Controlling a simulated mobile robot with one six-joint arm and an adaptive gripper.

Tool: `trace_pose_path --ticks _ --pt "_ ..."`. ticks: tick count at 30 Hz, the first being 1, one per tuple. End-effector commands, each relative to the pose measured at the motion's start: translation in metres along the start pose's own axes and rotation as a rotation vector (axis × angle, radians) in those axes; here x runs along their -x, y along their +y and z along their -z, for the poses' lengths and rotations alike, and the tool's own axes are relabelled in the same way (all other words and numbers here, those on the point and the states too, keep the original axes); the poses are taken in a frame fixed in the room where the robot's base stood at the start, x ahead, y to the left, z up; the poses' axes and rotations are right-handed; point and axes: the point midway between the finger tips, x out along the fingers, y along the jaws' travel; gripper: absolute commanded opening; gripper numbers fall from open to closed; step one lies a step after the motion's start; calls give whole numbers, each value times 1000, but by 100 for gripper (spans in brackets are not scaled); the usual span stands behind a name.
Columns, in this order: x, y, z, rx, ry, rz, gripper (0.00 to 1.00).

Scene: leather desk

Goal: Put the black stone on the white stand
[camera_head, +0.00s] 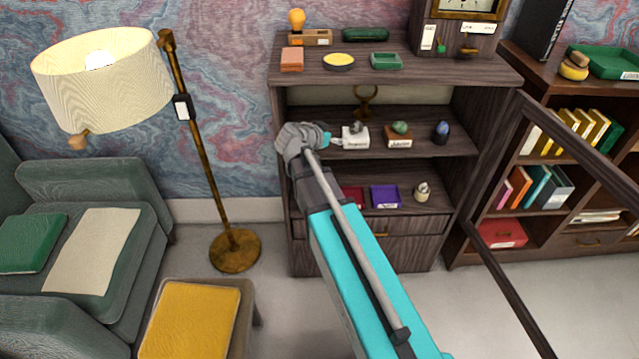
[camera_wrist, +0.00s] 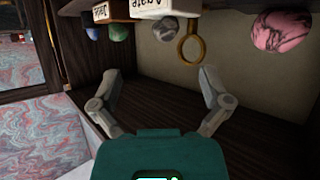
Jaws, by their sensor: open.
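My gripper (camera_head: 328,139) is open at the left of the upper shelf, its fingers empty in the wrist view (camera_wrist: 158,78). In the head view a white stand (camera_head: 356,142) stands just right of it, with a dark grey stone (camera_head: 356,128) at it. The wrist view is upside down; there the white stand (camera_wrist: 165,10) reads "Agate", and the stone (camera_wrist: 166,28) looks grey and marbled. A dark blue stone (camera_head: 441,131) sits farther right and also shows in the wrist view (camera_wrist: 92,33). I cannot tell which stone is called black.
A green stone (camera_head: 401,128) sits on a labelled stand (camera_head: 398,143) between the grey and blue stones. A brass ring (camera_head: 366,97) stands behind. A pink stone (camera_wrist: 283,31) shows in the wrist view. The shelf below holds a purple tray (camera_head: 385,196) and a pale object (camera_head: 422,191).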

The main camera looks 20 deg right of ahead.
Motion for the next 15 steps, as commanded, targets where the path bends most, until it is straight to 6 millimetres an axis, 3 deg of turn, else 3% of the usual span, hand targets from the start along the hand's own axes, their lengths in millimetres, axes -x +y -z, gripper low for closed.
trace_pose_path --ticks 8,15 --pt "15 34 -51 193 -248 -6 97" --pt "48 64 -111 451 -561 102 97"
